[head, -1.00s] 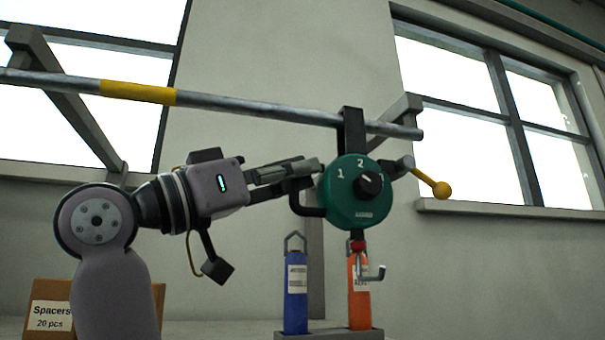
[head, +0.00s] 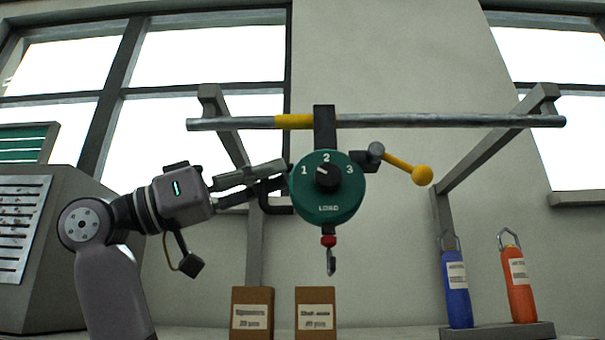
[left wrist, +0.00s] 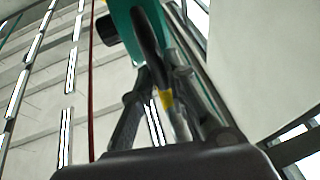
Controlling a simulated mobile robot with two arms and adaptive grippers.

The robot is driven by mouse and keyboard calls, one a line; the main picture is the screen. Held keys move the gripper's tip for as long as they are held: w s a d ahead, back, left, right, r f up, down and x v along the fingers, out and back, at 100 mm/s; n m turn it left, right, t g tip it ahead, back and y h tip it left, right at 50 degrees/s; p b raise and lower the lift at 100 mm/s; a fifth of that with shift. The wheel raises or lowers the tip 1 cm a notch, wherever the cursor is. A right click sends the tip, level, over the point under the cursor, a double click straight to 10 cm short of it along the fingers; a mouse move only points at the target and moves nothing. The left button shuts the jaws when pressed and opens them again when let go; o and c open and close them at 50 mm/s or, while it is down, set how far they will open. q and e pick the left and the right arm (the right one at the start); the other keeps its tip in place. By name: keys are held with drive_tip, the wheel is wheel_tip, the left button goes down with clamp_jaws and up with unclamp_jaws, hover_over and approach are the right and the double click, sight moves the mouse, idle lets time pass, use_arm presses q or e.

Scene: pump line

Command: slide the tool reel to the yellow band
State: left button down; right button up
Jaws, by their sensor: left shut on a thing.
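The green tool reel (head: 335,208) hangs from the grey rail (head: 450,120) by a black hanger (head: 324,125) in the head view. The hanger overlaps the right end of the visible yellow band (head: 292,121); I cannot tell how much of the band it hides. My left gripper (head: 276,184) is shut on the reel's black side handle (head: 277,209). The left wrist view shows the handle (left wrist: 150,45) between the fingers and part of the green reel (left wrist: 125,18). A lever with a yellow ball (head: 422,176) sticks out right of the reel. My right gripper is out of view.
A blue bottle (head: 456,290) and an orange bottle (head: 518,290) stand lower right. A grey cabinet (head: 60,250) is at the left. Brackets carry both rail ends.

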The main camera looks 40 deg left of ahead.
use_arm(q)
drive_tip(key=a, duration=0.1)
drive_tip(key=s+a, duration=0.1)
drive_tip(key=shift+s+a+r, duration=0.1)
drive_tip(key=shift+s+a, duration=0.15)
drive_tip(key=shift+a, duration=0.05)
drive_tip(key=c, duration=1.9)
unclamp_jaws()
drive_tip(key=shift+o, duration=1.2)
drive_tip(key=shift+w, duration=0.15)
drive_tip(key=v, duration=1.2)
drive_tip(key=shift+f, duration=0.25)
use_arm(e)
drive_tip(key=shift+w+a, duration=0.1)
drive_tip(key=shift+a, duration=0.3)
